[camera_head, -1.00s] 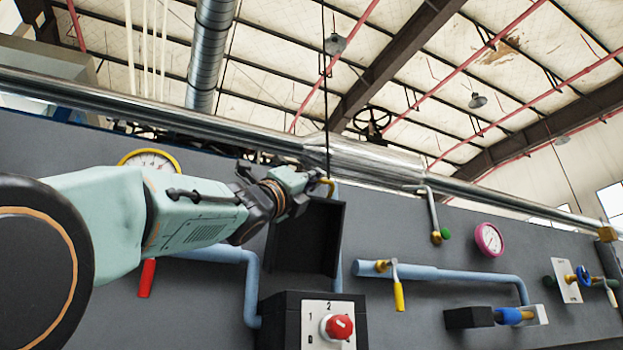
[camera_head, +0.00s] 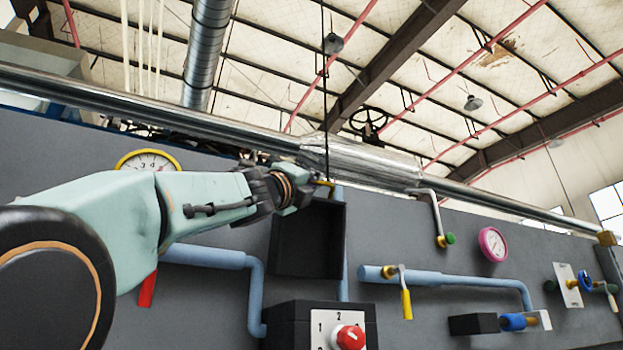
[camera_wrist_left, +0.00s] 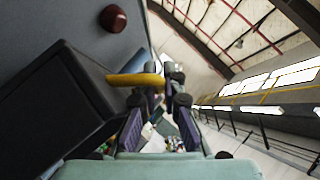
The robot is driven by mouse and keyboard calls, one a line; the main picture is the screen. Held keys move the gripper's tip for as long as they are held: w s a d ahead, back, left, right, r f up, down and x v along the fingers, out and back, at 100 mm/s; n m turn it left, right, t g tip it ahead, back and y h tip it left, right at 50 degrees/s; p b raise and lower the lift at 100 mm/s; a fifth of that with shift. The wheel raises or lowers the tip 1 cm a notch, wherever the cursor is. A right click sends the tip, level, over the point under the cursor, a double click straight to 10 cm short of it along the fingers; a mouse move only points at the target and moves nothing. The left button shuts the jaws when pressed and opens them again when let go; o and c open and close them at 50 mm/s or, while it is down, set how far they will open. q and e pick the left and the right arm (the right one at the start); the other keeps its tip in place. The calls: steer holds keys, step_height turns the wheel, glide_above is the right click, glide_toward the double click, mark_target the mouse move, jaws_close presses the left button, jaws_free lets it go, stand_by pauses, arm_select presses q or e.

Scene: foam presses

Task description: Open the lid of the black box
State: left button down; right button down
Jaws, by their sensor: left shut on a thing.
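The black box (camera_head: 288,326) is at the bottom centre in the head view, with a white panel and red knob (camera_head: 350,337) on its front. Its black lid (camera_head: 305,240) stands raised, close to upright, above the box, with its hollow inner side facing me. My left gripper (camera_head: 300,190) is at the lid's top edge, shut on the yellow handle (camera_head: 324,183). In the left wrist view the yellow handle (camera_wrist_left: 135,80) lies between the fingers of my left gripper (camera_wrist_left: 162,88), beside the dark lid (camera_wrist_left: 55,105). My right gripper is not in view.
A grey wall panel carries blue pipes (camera_head: 445,273), a yellow-handled valve (camera_head: 407,303), a pink gauge (camera_head: 493,243) and a yellow-rimmed gauge (camera_head: 150,160). A large metal pipe (camera_head: 370,162) runs just above the lid. A red lever (camera_head: 147,290) hangs below my left arm.

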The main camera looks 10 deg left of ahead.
arm_select(q)
steer(key=shift+s+r, duration=0.35)
steer(key=shift+r, duration=0.15)
steer(key=c, duration=1.7)
jaws_free()
steer(key=shift+s, duration=0.1)
steer(key=shift+s+f, duration=0.1)
steer(key=shift+f, duration=0.05)
